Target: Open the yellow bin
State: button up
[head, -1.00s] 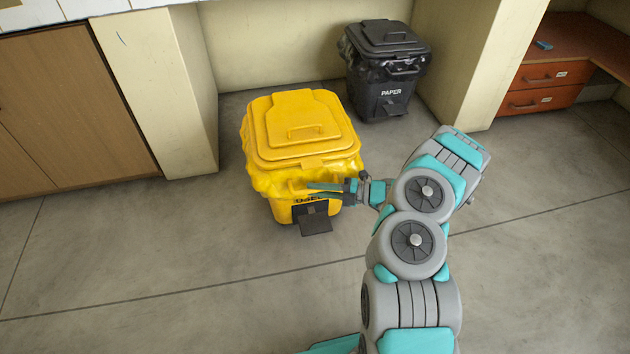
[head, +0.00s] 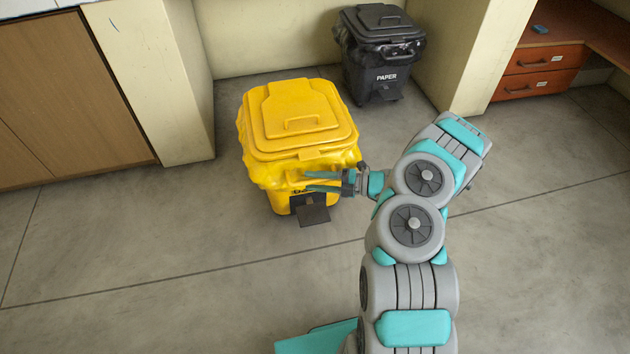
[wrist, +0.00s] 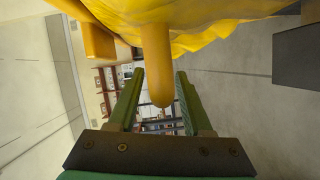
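The yellow bin (head: 270,175) stands on the floor with its lid (head: 290,112) shut, a raised handle on top and a yellow bag bunched under the rim. A dark pedal (head: 314,214) sticks out low at its front. My gripper (head: 318,181) is at the upper front of the bin, below the lid's front edge, with its fingers apart. In the wrist view, a rounded yellow bar (wrist: 157,60) of the bin reaches down between the two open green fingers (wrist: 160,85). I cannot tell whether either finger touches it.
A black paper bin (head: 380,60) stands behind to the right, near a wall pillar. A wooden cabinet (head: 70,95) is at the left and a desk with red-brown drawers (head: 540,70) at the far right. The floor in front is clear.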

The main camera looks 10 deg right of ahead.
jog(key=v, duration=0.7)
jog(key=shift+s+d, duration=0.2)
jog(key=shift+d, duration=0.15)
dwell(0.4)
